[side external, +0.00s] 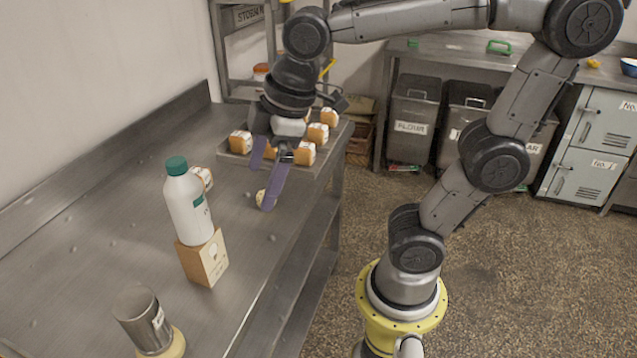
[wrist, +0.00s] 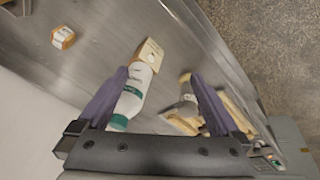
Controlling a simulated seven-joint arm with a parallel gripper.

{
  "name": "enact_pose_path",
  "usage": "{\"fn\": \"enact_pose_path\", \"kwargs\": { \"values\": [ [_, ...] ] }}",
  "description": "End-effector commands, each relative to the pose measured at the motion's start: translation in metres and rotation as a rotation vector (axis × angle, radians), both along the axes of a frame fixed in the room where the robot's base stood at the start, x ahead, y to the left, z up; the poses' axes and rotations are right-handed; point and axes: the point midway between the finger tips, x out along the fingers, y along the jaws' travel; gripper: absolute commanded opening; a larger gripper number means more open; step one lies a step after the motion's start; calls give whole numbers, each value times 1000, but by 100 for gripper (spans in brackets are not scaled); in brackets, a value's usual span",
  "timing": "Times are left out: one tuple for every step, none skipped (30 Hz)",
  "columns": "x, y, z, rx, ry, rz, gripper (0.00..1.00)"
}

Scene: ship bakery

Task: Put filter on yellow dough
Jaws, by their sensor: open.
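My gripper (side external: 261,190) is open, its purple fingers spread above the steel table; it also shows in the wrist view (wrist: 158,74). A grey metal cylinder (side external: 141,312) with a white label, perhaps the filter, stands at the table's near end. It appears in the wrist view (wrist: 187,98) towards the right. A pale yellow rounded piece (side external: 174,345), perhaps the yellow dough, shows at its foot; I cannot tell whether the cylinder rests on it or stands in front. Nothing is visibly held.
A white bottle with a green cap (side external: 187,205) stands on a tan box (side external: 203,260) between my gripper and the cylinder. A small orange-and-white block (side external: 203,177) is behind the bottle. A tray (side external: 315,166) with several similar blocks is at the far end.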

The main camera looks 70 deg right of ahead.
Motion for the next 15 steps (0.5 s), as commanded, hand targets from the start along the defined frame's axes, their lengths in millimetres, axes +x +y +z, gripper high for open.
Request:
{"fn": "enact_pose_path", "kwargs": {
  "values": [
    [-18,-13,-3,37,-30,-126,100],
    [-26,-19,-6,59,-43,-199,100],
    [-37,-25,-10,89,-61,-288,100],
    [-44,-30,-13,108,-72,-349,100],
    [-50,-33,-16,128,-84,-404,100],
    [-58,-37,-20,152,-98,-469,100],
    [-63,-39,-23,166,-105,-510,100],
    [-67,-41,-26,179,-112,-546,100],
    [-71,-43,-29,195,-121,-585,100],
    [-73,-44,-30,203,-125,-607,100],
    [-75,-45,-32,210,-128,-625,100],
    [-76,-45,-33,216,-131,-640,100],
    [-77,-46,-34,219,-132,-649,100],
    [-77,-46,-34,221,-132,-653,100],
    [-77,-46,-34,222,-132,-655,100]
  ]
}}
